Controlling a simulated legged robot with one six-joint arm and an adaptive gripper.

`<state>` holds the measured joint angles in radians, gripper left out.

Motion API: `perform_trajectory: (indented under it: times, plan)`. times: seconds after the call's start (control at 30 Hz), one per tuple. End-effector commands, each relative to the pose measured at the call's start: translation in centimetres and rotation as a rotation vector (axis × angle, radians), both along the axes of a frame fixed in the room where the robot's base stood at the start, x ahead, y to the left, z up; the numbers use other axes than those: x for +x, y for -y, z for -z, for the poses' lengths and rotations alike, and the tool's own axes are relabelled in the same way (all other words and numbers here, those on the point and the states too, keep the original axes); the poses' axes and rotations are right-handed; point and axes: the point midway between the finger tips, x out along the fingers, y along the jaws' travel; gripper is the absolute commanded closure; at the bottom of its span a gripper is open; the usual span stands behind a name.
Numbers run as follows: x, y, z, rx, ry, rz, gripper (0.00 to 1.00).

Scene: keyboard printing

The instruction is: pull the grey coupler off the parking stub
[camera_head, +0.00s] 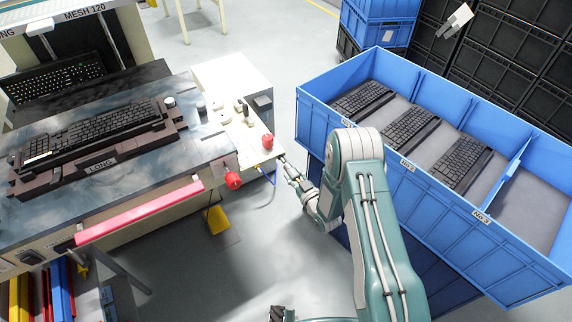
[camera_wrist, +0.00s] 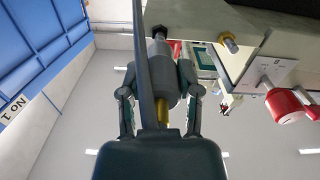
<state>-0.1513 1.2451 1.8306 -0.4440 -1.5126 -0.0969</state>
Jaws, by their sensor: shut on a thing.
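In the wrist view, my gripper (camera_wrist: 160,78) is shut on the grey coupler (camera_wrist: 161,60), with one finger on each side. The coupler is a grey cylinder with a brass tail (camera_wrist: 163,112) toward my palm. Its far end meets a dark parking stub (camera_wrist: 175,46) at the bench edge; I cannot tell how far it sits on it. A grey-blue hose-like strip (camera_wrist: 142,40) crosses in front of part of the coupler. In the head view, my gripper (camera_head: 285,163) is at the right edge of the white bench top, where the coupler is too small to make out.
A brass fitting (camera_wrist: 229,44) and a red button (camera_wrist: 284,105) are to the right in the wrist view. In the head view, a blue crate (camera_head: 315,118) with keyboards stands right of my arm. A fixture with a keyboard (camera_head: 95,132) is at left.

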Motion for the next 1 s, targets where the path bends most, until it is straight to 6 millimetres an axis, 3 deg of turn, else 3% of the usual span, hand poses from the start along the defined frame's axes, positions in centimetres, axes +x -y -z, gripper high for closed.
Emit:
perform_trajectory:
  times: [0.53, 1.0]
  plan:
    - [-2.9, 2.0, -2.7, 0.0, 0.0, 0.001, 1.0]
    - [-3.2, 2.2, -2.9, 0.0, 0.0, 0.0, 1.0]
